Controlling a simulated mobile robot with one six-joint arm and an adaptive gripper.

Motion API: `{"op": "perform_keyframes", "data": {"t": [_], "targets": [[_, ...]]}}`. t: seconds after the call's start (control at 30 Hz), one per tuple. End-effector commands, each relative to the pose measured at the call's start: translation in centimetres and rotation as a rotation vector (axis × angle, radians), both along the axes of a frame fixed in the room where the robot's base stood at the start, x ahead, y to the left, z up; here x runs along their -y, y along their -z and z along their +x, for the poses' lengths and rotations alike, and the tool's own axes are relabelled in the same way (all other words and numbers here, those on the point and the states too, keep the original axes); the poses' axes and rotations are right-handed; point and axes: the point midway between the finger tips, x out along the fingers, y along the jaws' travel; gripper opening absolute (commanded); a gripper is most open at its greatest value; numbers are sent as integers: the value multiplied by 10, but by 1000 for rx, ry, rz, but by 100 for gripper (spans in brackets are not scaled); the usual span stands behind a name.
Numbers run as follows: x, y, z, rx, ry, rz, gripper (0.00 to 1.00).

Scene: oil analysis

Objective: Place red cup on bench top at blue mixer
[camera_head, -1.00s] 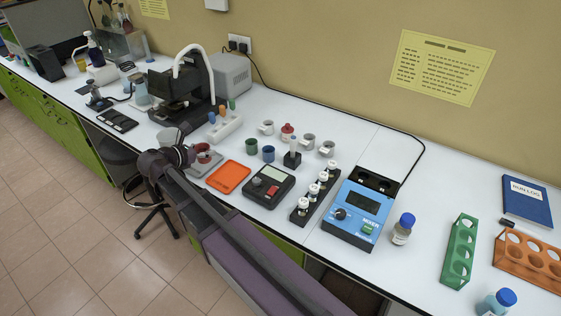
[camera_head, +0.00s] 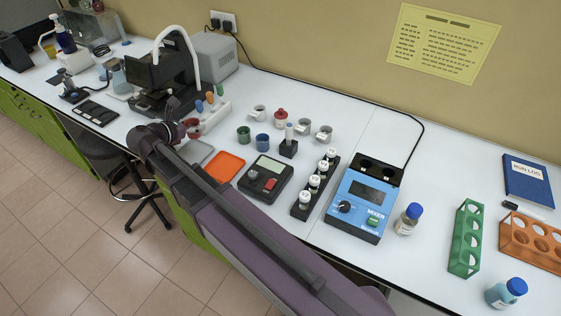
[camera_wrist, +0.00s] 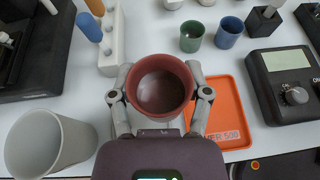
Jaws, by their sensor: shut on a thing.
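My gripper (camera_wrist: 160,95) is shut on the red cup (camera_wrist: 161,69), one finger on each side of it. The cup is open at the top and looks empty. In the head view my gripper (camera_head: 180,129) is by the grey tray, and the red cup (camera_head: 193,124) is partly hidden by my arm. The blue mixer (camera_head: 351,215) stands on the white bench top (camera_head: 330,262), well to the right of my gripper.
An orange tray (camera_head: 225,167), black scale (camera_head: 265,178) and black vial rack (camera_head: 300,207) stand between my gripper and the mixer. Green (camera_head: 243,134) and blue (camera_head: 262,142) cups stand behind. A blue-capped bottle (camera_head: 407,220) stands right of the mixer. A grey beaker (camera_wrist: 45,140) is left of my gripper.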

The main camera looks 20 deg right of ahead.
Motion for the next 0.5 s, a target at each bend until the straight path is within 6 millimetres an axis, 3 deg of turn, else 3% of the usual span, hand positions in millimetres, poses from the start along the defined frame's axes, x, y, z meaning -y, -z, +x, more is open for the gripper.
{"op": "perform_keyframes", "data": {"t": [0.27, 0.5], "targets": [[8, 2, 11, -1, 27, -1, 16], [45, 9, 47, -5, 129, -2, 16]]}}
